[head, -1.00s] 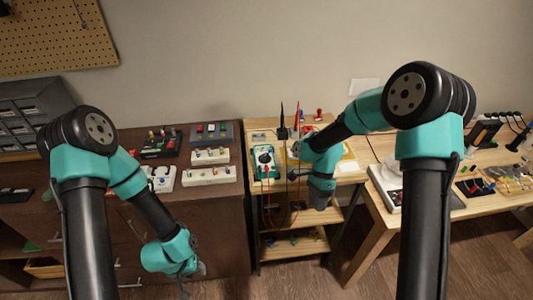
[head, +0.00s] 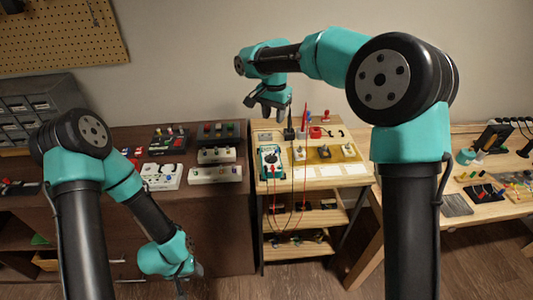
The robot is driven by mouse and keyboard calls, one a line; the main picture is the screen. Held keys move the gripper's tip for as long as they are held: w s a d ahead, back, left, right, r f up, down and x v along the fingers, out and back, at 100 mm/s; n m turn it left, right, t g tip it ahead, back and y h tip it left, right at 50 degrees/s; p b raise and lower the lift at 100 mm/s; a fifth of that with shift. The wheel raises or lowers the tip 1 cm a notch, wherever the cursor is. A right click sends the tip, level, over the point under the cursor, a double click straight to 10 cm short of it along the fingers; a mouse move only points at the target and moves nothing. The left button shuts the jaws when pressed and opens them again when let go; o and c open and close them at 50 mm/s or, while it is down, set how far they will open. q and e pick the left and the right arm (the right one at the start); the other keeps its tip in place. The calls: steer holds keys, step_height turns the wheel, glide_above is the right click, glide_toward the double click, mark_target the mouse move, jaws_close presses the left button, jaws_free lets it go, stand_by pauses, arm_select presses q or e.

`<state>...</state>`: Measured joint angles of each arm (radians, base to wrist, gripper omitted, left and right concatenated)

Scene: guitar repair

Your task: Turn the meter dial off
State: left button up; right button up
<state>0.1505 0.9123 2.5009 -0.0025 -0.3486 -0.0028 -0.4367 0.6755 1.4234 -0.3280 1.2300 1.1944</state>
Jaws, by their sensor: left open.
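The meter (head: 270,162) is a teal-edged multimeter with a black dial, lying on the light wooden bench in the head view. Its dial is too small for me to read its setting. Red and black test leads run by it. My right gripper (head: 267,112) hangs above and behind the meter, apart from it, with its fingers spread and nothing seen between them. My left gripper (head: 188,280) is open and low, in front of the dark cabinet and far from the meter.
Several small switch and knob boxes (head: 216,175) stand on the dark cabinet left of the meter. More knob boxes (head: 325,153) sit right of it on the bench. Upright probes (head: 304,118) stand behind it. A lower shelf (head: 295,248) is below.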

mark_target(271, 155)
steer(key=shift+w+a+r, duration=0.15)
steer(key=shift+a+r, duration=0.1)
steer(key=shift+r, duration=0.2)
steer(key=shift+f, duration=0.1)
step_height(271, 155, down, 17)
steer(key=shift+f, duration=0.2)
stand_by(0.4)
jaws_close()
stand_by(0.3)
